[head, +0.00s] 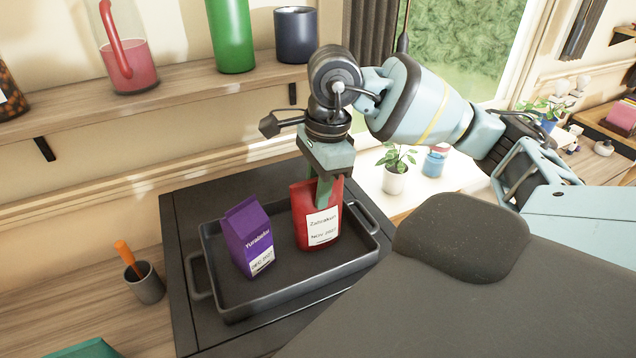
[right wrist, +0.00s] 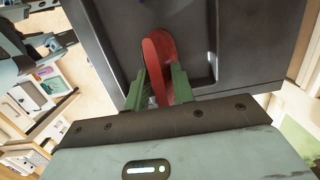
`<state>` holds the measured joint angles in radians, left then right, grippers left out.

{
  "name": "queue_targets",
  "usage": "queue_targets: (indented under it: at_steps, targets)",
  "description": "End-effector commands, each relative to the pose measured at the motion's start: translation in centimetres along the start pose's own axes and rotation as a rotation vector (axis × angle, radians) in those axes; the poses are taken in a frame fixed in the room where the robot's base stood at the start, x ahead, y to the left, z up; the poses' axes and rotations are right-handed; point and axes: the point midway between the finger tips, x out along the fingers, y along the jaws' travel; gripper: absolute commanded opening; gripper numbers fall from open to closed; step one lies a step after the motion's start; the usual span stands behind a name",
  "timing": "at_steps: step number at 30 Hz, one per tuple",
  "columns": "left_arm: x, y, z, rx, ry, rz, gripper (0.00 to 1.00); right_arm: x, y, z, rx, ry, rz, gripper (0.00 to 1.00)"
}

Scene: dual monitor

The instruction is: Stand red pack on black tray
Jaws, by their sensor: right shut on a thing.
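The red pack (head: 318,222) stands upright on the black tray (head: 290,300), on its right half; a white label faces me. Whether its base touches the tray I cannot tell for sure. My right gripper (head: 325,185) comes down from above and is shut on the top of the pack. In the right wrist view the green fingers of my right gripper (right wrist: 162,85) press on both sides of the red pack (right wrist: 157,52), above the dark tray (right wrist: 235,70). My left gripper is not in view.
A purple carton (head: 247,238) stands on the tray's left half. A cup with an orange-handled thing (head: 146,282) stands left of the tray. A shelf above holds a jug (head: 128,60), a green bottle (head: 230,35) and a dark mug (head: 296,35). A potted plant (head: 395,180) is to the right.

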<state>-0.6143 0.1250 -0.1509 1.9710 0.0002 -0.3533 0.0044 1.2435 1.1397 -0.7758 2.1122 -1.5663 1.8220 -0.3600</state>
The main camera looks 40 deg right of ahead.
Motion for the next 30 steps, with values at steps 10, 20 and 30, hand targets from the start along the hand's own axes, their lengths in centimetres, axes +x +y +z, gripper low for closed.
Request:
queue_targets:
  at_steps: [10,20,30]
  targets:
    - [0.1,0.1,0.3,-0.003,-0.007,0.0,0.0,0.2,0.0,0.0,0.0,0.0,0.0,0.47]
    - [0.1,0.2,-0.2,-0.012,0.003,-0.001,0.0,-0.2,0.0,0.0,0.0,-0.001,-0.002,0.47]
    - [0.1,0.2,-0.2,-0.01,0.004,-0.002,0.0,-5.7,-0.1,0.1,0.0,-0.004,-0.005,0.47]
